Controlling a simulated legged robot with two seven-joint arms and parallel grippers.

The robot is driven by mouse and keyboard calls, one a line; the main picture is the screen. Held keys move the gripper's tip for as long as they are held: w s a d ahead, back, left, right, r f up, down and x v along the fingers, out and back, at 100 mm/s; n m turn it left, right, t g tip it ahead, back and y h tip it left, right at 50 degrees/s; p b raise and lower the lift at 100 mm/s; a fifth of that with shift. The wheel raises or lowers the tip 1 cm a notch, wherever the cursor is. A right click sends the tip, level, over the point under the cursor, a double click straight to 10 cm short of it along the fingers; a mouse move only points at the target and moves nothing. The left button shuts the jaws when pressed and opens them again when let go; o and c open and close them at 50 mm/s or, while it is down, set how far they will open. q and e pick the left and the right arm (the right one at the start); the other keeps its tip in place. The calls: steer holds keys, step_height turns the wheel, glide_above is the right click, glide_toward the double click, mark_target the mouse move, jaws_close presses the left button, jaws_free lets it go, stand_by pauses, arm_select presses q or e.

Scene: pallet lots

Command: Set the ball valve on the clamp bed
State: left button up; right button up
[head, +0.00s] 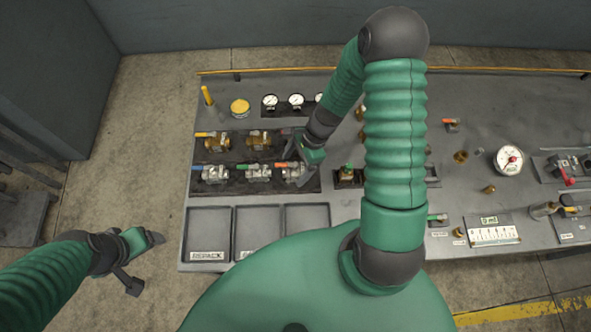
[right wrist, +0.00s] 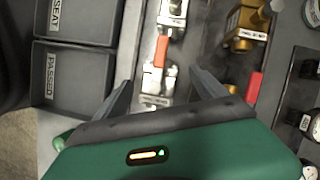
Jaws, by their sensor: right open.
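Silver ball valves stand in the front row of a dark rack (head: 232,188). The nearest to my right gripper (head: 302,172) is a silver valve with an orange-red handle (head: 291,173). In the right wrist view, this valve (right wrist: 157,83) lies between the open, spread fingers of the right gripper (right wrist: 163,88); I cannot tell if they touch it. Brass valves (head: 258,141) stand in the back row, partly hidden by my right arm. A fixture with a red-handled clamp (head: 568,178) at the far right may be the clamp bed. My left gripper (head: 146,264) is open and empty over the floor.
Three shallow trays (head: 208,234) line the bench's front left, one labelled REPACK. Gauges (head: 296,101) and a yellow-topped can (head: 240,107) stand behind the rack. A white dial gauge (head: 508,159) and a labelled box (head: 493,231) are on the right. My right arm hides the bench middle.

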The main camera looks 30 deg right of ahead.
steer(key=shift+s+a, duration=0.1)
steer(key=c, duration=0.6)
jaws_close()
steer(key=shift+r, duration=0.1)
